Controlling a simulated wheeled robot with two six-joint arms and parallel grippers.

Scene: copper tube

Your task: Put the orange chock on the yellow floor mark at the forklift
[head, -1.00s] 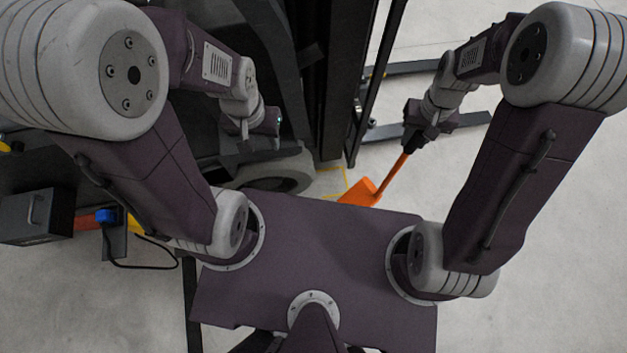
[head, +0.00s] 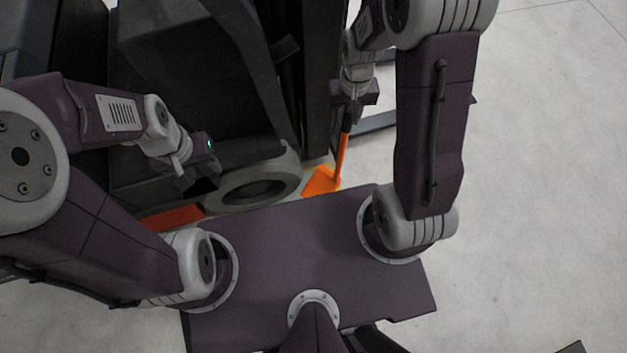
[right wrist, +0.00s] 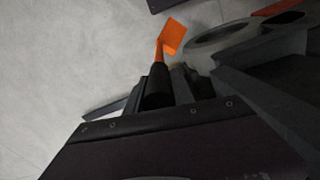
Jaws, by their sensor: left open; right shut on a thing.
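The orange chock (head: 321,181) hangs on its orange handle beside the forklift's front wheel (head: 252,187), near the edge of my base. My right gripper (head: 348,124) is shut on the handle's dark upper end. The right wrist view also shows the chock (right wrist: 173,37) beyond the gripper (right wrist: 165,85), with the wheel to its right. A little of the yellow floor mark (head: 326,166) shows behind the chock; the rest is hidden. I cannot tell whether the chock touches the floor. My left gripper (head: 199,182) is open and empty at the forklift's side.
The dark forklift (head: 165,70) fills the upper left, with its mast (head: 316,85) close to my right gripper. A red-orange object (head: 172,218) lies left of the wheel. A dark fork (head: 375,123) extends behind my right arm.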

